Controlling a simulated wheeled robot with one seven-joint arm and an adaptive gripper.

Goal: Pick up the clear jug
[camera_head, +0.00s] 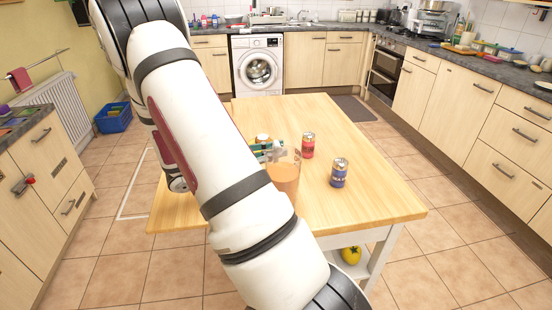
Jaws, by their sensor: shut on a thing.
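The clear jug (285,178) is see-through, with a brownish tint, and shows over the middle of the wooden table, partly hidden behind my arm. My gripper (282,153) is at the jug's upper part and is shut on it. My arm hides much of the fingers and the jug's left side and base. I cannot tell whether the jug rests on the table or hangs just above it.
A small round-topped item (262,138) is behind the gripper. The wooden table (375,205) is clear on its right side.

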